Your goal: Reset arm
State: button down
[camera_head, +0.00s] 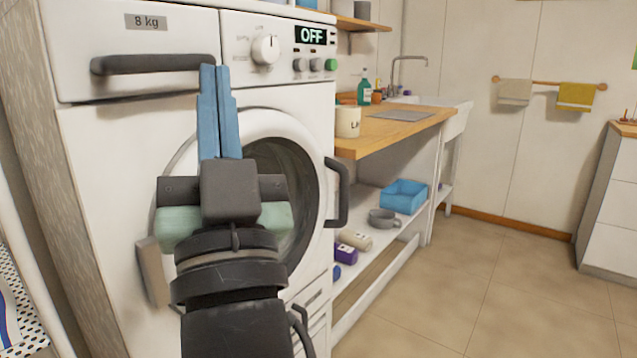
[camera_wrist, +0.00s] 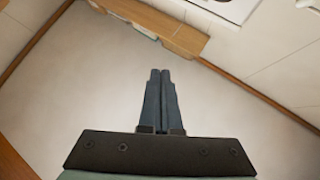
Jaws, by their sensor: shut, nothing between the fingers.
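My gripper (camera_head: 216,72) is raised in front of the white washing machine (camera_head: 110,140) in the head view. Its two blue fingers are together and hold nothing. In the wrist view the fingers (camera_wrist: 160,75) also lie side by side, with pale floor behind them. The fingertips overlap the area right of the dark drawer handle (camera_head: 150,64) in the picture; I cannot tell how far apart they are in depth. My gripper hides part of the round door (camera_head: 265,122).
Right of the machine, a wooden counter (camera_head: 420,125) holds a cream container (camera_head: 347,122) and a green bottle (camera_head: 364,92). The shelf below holds a blue basket (camera_head: 403,196) and a grey mug (camera_head: 383,219). The tiled floor (camera_head: 480,290) at the right is clear.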

jog(key=s+d+r+m+t+h+p, duration=0.1)
jog(key=s+d+r+h+p, duration=0.1)
jog(key=s+d+r+h, duration=0.6)
notch_tip(320, 180, up, 36)
jog(key=p, duration=3.6)
jog(key=shift+w+y+p, duration=0.2)
jog(key=shift+y+p, duration=0.1)
jog(key=shift+p, duration=0.1)
